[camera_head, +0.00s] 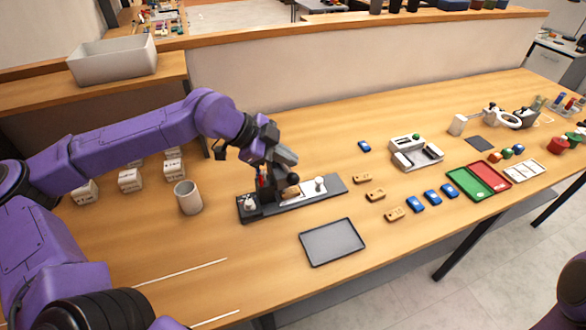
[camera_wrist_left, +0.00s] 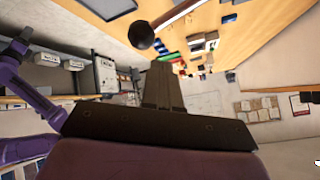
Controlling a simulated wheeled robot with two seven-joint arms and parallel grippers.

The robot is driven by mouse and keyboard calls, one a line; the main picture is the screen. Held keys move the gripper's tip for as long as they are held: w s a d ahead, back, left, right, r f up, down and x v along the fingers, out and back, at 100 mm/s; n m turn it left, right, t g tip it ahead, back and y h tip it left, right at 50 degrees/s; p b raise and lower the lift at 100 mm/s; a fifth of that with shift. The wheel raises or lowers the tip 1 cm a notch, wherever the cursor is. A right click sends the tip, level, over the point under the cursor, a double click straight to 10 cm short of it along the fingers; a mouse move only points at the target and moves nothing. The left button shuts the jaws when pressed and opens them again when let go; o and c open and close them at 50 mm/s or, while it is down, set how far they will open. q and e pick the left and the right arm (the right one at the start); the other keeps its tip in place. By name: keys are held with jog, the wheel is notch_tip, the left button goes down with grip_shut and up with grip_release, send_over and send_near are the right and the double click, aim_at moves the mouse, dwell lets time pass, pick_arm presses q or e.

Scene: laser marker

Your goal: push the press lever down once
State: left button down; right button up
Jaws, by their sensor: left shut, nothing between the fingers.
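The press (camera_head: 334,187) stands on a long dark base plate at the middle of the table in the head view. Its upper part is largely hidden behind my left gripper (camera_head: 286,160). In the left wrist view, the lever shows as a pale rod (camera_wrist_left: 178,14) ending in a dark round knob (camera_wrist_left: 142,34). My left gripper, also in the left wrist view (camera_wrist_left: 163,66), is shut and empty. The knob appears beside and beyond its fingertips; I cannot tell whether they touch. My right gripper is out of view.
A grey cup (camera_head: 188,197) stands left of the press, with white labelled boxes (camera_head: 130,180) behind it. A dark tray (camera_head: 332,242) lies in front. Brown blocks (camera_head: 376,195) and blue pieces (camera_head: 432,197) lie to the right. The table's front left is mostly clear.

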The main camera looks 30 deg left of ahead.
pick_arm(q)
jog(key=r+p, duration=0.2)
jog(key=r, duration=0.1)
jog(key=a+r+p, duration=0.1)
jog(key=p, duration=0.1)
jog(key=shift+w+r, duration=0.35)
jog(key=shift+r, duration=0.05)
dwell(0.7)
